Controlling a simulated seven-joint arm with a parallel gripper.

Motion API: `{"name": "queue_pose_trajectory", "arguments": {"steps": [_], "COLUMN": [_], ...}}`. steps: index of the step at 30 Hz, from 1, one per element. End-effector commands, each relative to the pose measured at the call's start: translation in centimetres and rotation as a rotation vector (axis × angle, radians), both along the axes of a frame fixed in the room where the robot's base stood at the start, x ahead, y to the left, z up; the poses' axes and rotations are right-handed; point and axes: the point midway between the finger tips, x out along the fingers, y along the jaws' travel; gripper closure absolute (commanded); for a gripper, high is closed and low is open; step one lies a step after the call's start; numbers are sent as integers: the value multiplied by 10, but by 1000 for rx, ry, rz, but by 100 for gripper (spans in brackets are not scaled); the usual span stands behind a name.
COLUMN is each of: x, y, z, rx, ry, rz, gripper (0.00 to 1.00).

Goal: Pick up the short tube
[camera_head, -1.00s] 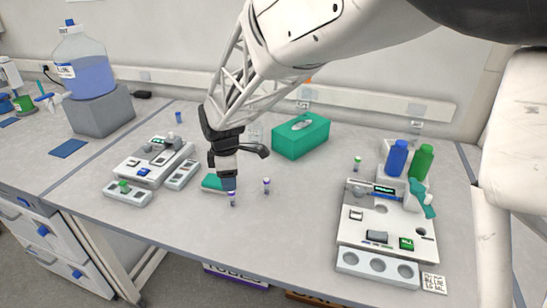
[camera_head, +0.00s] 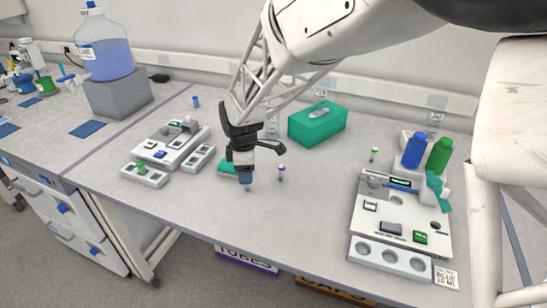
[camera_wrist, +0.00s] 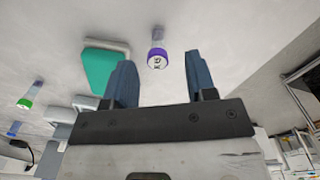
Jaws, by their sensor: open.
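My gripper (camera_head: 246,180) points down over the bench, its blue fingers spread and empty. Which of these is the short one I cannot tell for sure.
A teal-topped item (camera_head: 228,166) lies just behind and left of my gripper, with a grey device (camera_head: 172,143) further left. A teal tissue box (camera_head: 317,124) is behind. A green-capped tube (camera_head: 374,154) and an instrument (camera_head: 400,215) are at right. The front middle bench is clear.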

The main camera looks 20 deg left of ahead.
Motion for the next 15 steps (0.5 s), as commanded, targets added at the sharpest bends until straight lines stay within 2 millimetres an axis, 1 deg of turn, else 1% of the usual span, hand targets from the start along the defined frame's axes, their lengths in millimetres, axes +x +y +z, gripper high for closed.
{"name": "queue_pose_trajectory", "arguments": {"steps": [9,12,15], "x": [3,3,3], "y": [0,0,0], "z": [-35,-42,-44], "rx": [-2,0,0], "ry": [1,1,0], "rz": [0,0,0], "gripper": [49,49,49]}}
